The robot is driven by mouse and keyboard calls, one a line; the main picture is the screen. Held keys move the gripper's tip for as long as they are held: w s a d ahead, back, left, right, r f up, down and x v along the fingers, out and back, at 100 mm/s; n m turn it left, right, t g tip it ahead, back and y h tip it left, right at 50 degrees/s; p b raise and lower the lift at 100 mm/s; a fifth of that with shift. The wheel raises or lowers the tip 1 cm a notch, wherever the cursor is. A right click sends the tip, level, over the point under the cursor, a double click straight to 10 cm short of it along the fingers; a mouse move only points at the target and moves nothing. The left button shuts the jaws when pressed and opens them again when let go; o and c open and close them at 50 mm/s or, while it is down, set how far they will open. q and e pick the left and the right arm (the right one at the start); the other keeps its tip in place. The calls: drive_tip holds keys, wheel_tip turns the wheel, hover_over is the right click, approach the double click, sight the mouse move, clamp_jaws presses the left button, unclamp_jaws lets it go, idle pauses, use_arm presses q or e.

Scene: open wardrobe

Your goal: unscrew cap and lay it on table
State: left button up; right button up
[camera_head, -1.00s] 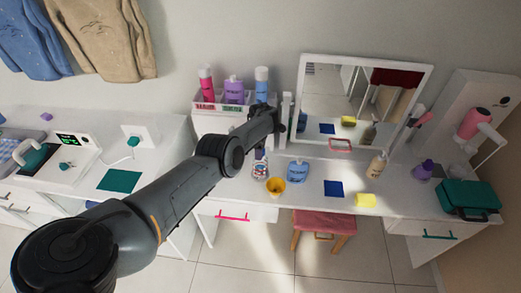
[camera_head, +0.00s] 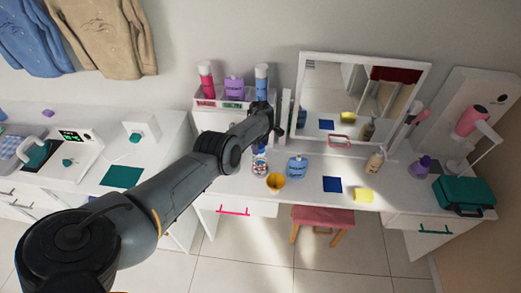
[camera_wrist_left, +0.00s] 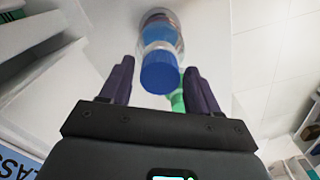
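A small bottle (camera_head: 260,165) with a red and white label stands on the white table (camera_head: 225,187) beside a blue bottle (camera_head: 297,167). The left wrist view shows a bottle (camera_wrist_left: 160,22) with a blue cap (camera_wrist_left: 160,74). The cap faces the camera between the finger ends of my left gripper (camera_wrist_left: 159,66). The fingers are apart, with gaps on both sides of the cap. My right gripper is not in view.
A yellow cup (camera_head: 275,183), a blue cloth (camera_head: 332,184) and a yellow sponge (camera_head: 363,195) are along the table front. A mirror (camera_head: 296,95) stands behind. A rack (camera_head: 205,102) holds several bottles. A teal case (camera_head: 464,192) is at the right.

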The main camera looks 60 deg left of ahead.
use_arm(q)
drive_tip(key=c, duration=0.9)
drive_tip(key=n+b, duration=0.2)
drive_tip(key=n, duration=0.1)
drive_tip(key=shift+f, duration=0.1)
drive_tip(key=shift+n+b, duration=0.4)
drive_tip(key=shift+n, duration=0.5)
clamp_jaws()
drive_tip(key=n+b, duration=0.4)
drive_tip(key=n, duration=0.2)
drive_tip(key=n+b, duration=0.3)
drive_tip(key=n, duration=0.1)
drive_tip(key=shift+n+b, duration=0.55)
drive_tip(key=shift+n, duration=0.65)
